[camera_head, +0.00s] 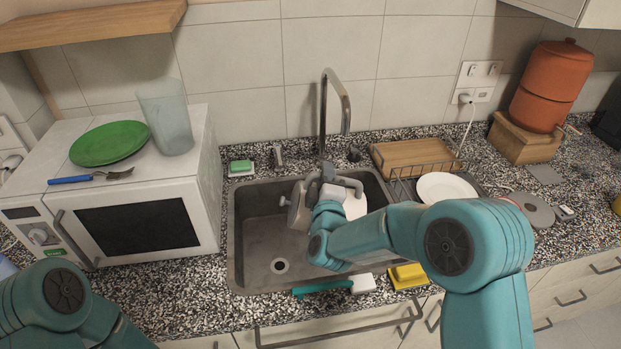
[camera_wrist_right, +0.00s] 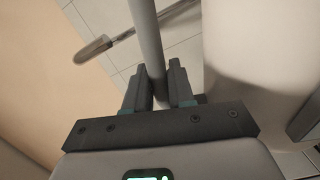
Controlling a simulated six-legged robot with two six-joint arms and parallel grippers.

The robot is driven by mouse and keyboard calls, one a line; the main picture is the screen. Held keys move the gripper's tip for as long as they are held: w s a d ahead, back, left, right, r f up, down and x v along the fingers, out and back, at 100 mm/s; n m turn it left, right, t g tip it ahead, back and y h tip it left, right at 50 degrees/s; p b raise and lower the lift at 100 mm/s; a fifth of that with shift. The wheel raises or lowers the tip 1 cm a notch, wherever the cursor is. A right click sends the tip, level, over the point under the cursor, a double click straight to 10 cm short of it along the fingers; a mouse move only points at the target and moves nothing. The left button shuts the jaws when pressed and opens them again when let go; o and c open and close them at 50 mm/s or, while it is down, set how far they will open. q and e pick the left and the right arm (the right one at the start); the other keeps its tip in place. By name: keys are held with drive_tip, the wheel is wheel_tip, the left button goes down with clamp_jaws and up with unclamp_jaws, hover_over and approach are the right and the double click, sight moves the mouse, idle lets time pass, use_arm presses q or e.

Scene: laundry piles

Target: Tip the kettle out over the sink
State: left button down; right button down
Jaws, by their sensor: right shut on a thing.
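The kettle shows as a white body (camera_head: 356,206), mostly hidden behind my right gripper and wrist, above the right half of the sink (camera_head: 256,246). In the right wrist view its pale body (camera_wrist_right: 255,60) fills the right side. My right gripper (camera_head: 325,180) is over the sink. In the wrist view its jaws (camera_wrist_right: 158,88) are closed on a grey bar, which looks like the kettle's handle (camera_wrist_right: 147,35). The kettle's tilt and spout are hard to make out. My left arm shows at the lower left, but its gripper is outside the view.
The tall tap (camera_head: 324,110) rises behind the sink. A dish rack with a white plate (camera_head: 447,188) stands to the right, a microwave (camera_head: 140,220) to the left. A yellow sponge (camera_head: 408,275) and a teal-handled brush (camera_head: 325,288) lie at the front edge.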

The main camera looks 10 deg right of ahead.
sight(360, 197)
drive_tip(key=d+f+m+b, duration=0.1)
drive_tip(key=d+f+m, duration=0.1)
drive_tip(key=d+f+m+b, duration=0.3)
drive_tip(key=d+f+b, duration=0.1)
drive_tip(key=shift+s+d+f+m, duration=0.2)
drive_tip(key=shift+s+d+m, duration=0.2)
drive_tip(key=d+m+b, duration=0.1)
drive_tip(key=b, duration=0.1)
drive_tip(key=m+b, duration=0.2)
drive_tip(key=shift+s+d+f+b, duration=0.1)
drive_tip(key=shift+s+d+b, duration=0.1)
drive_tip(key=shift+d+b, duration=0.2)
drive_tip(key=s+d+m+b, duration=0.1)
drive_tip(key=d+m+b, duration=0.5)
drive_tip(key=d, duration=0.4)
drive_tip(key=shift+s+r+b, duration=0.15)
drive_tip(key=shift+r+b, duration=0.1)
drive_tip(key=shift+b, duration=0.55)
